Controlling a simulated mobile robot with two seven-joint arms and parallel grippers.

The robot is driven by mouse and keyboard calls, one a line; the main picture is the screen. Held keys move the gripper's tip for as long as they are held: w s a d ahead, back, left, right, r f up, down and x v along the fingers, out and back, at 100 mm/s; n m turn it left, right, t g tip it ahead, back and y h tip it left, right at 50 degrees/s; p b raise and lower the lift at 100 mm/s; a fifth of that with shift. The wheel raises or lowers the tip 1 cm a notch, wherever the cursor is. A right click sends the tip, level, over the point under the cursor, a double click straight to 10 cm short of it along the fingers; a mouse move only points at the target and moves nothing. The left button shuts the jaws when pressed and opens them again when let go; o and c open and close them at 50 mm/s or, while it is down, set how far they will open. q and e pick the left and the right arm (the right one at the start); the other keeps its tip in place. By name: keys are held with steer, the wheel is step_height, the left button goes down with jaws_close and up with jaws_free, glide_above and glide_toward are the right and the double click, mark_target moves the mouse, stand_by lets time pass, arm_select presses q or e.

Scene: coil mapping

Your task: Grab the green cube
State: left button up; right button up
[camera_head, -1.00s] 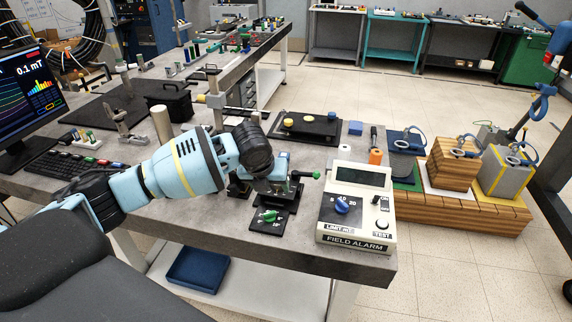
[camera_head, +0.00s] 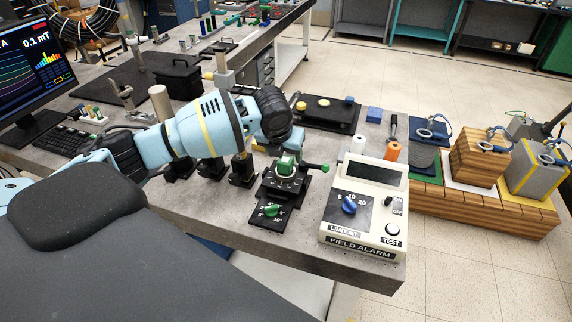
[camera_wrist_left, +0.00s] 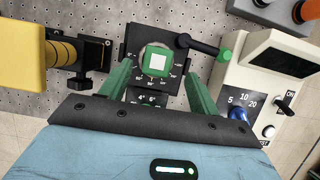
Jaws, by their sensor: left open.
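The green cube (camera_head: 285,168) sits on the black rotary stage (camera_head: 284,182) on the bench, left of the field alarm box. In the left wrist view the cube (camera_wrist_left: 157,62) shows a white square on its top, with a degree scale around it. My left gripper (camera_head: 277,142) is just above and behind the cube in the head view. In the wrist view its two green fingers (camera_wrist_left: 159,74) are open and spread to either side of the cube's near side, with nothing held. Whether the fingers are level with the cube is hard to tell. My right gripper is not in view.
The field alarm box (camera_head: 364,207) stands close on the right. A black lever with a green knob (camera_head: 325,168) sticks out from the stage toward it. Black and brass mounts (camera_head: 243,170) stand just left. An orange cylinder (camera_head: 392,151) is behind the box.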

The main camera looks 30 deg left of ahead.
mark_target(285, 160)
arm_select(q)
steer(key=x, duration=0.5)
steer(key=shift+w+a, duration=0.1)
steer(key=shift+a, duration=0.1)
steer(key=c, duration=1.1)
